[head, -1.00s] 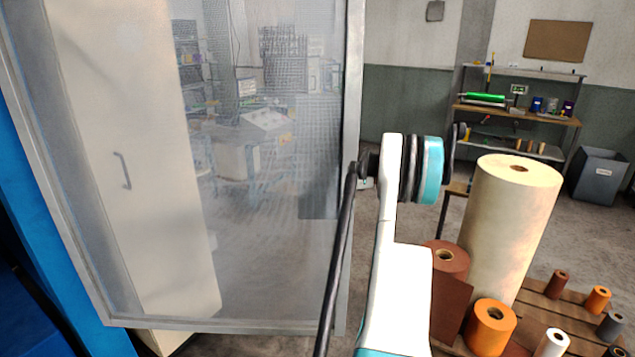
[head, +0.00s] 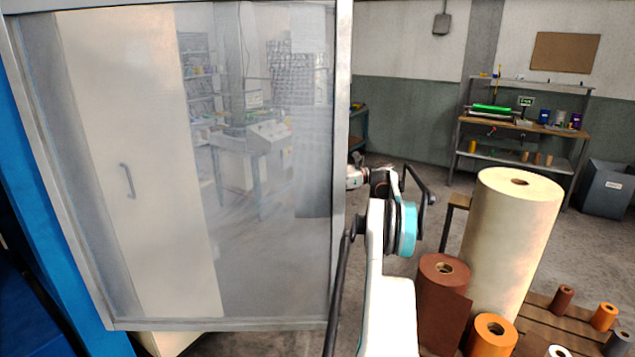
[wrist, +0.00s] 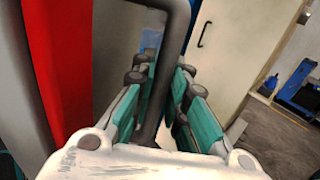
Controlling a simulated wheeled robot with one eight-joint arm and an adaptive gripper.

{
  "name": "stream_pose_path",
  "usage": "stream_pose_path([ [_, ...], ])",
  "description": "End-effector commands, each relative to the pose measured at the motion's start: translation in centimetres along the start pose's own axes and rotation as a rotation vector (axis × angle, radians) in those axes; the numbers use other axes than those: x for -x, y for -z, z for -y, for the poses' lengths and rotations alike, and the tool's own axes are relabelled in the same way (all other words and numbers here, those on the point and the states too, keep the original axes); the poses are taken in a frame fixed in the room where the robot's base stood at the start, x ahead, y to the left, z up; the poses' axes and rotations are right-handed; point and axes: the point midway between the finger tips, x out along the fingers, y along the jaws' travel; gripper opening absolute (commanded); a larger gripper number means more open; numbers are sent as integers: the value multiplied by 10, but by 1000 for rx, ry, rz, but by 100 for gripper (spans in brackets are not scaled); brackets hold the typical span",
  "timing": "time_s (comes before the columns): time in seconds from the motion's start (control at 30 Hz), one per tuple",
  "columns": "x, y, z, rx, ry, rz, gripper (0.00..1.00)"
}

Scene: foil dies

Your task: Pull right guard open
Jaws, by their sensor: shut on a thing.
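The right guard (head: 285,190) is a translucent panel in a grey metal frame. It stands swung out from the blue machine body (head: 45,180) in the head view. In the wrist view my gripper (wrist: 160,92) has its teal-and-grey fingers closed on both sides of a dark bar-shaped handle (wrist: 174,35). In the head view the fingers and the handle are hidden around the guard's right edge, where only my arm shows.
A tall cream roll (head: 508,240) stands at the right, with a brown roll (head: 440,305) and orange roll (head: 492,336) near my arm. A workbench (head: 520,125) and grey bin (head: 606,188) are farther back.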

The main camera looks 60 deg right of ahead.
Motion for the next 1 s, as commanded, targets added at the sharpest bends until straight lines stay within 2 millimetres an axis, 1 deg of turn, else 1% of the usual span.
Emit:
stream_pose_path([
  [0.3,0,0,0,0,0,0,0],
  [0.33,0,0,0,0,0,0,20],
  [0.4,0,0,0,0,-1,0,35],
  [0.77,-2,-2,0,0,-2,0,35],
  [0.87,-2,-10,0,0,-2,0,35],
  [1.0,-2,-32,0,0,-2,0,35],
])
